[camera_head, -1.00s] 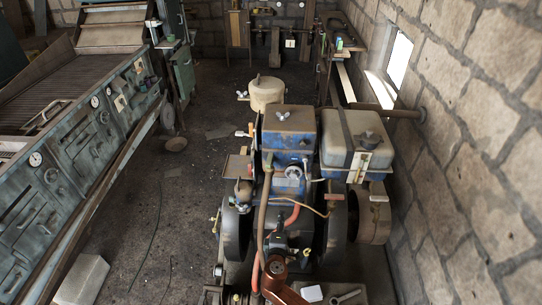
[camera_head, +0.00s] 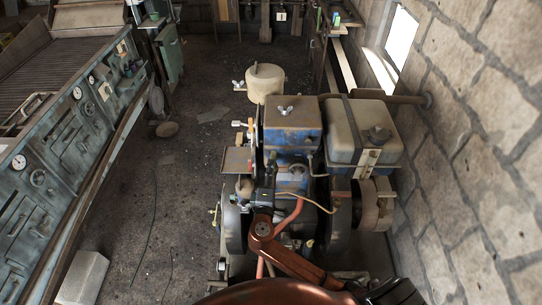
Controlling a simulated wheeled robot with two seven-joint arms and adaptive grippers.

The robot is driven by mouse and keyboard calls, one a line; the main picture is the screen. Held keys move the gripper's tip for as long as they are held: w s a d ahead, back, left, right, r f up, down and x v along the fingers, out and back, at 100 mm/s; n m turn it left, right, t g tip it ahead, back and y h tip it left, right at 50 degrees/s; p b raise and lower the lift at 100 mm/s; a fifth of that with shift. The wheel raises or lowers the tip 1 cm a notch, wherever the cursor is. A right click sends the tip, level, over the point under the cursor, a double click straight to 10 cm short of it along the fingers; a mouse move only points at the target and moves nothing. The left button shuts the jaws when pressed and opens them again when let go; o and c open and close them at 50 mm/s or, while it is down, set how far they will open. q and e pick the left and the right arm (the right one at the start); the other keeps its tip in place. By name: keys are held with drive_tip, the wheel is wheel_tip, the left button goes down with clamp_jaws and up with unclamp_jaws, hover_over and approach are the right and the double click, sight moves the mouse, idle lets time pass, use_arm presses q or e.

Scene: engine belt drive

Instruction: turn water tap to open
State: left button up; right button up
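The engine shows in the head view with a blue tank (camera_head: 293,120) and a beige tank (camera_head: 362,132) on top. I cannot tell for certain which small fitting is the water tap. Small light and orange fittings (camera_head: 240,124) stick out left of the blue tank, and a small yellow one (camera_head: 213,211) sits lower on the left. My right arm (camera_head: 262,230), reddish brown, reaches in from the bottom. My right gripper (camera_head: 270,187) is a small dark shape in front of the engine, below the blue tank. Its fingers blend into the engine parts. My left gripper is not in view.
A stone wall (camera_head: 470,150) closes off the right side. A grey-green cabinet bench (camera_head: 60,150) runs along the left. A round beige canister (camera_head: 265,84) stands behind the engine. The floor (camera_head: 180,200) between bench and engine is mostly clear. A pale block (camera_head: 84,278) lies at lower left.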

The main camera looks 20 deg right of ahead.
sight(273, 158)
drive_tip(key=x, duration=0.2)
drive_tip(key=p+x, duration=0.1)
drive_tip(key=x, duration=0.1)
drive_tip(key=shift+s+d, duration=0.15)
drive_tip(key=shift+d, duration=0.15)
drive_tip(key=shift+w+d, duration=0.15)
drive_tip(key=shift+w, duration=0.15)
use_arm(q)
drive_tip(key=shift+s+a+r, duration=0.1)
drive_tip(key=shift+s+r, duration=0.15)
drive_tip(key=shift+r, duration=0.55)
use_arm(e)
drive_tip(key=shift+w+f, duration=0.1)
clamp_jaws()
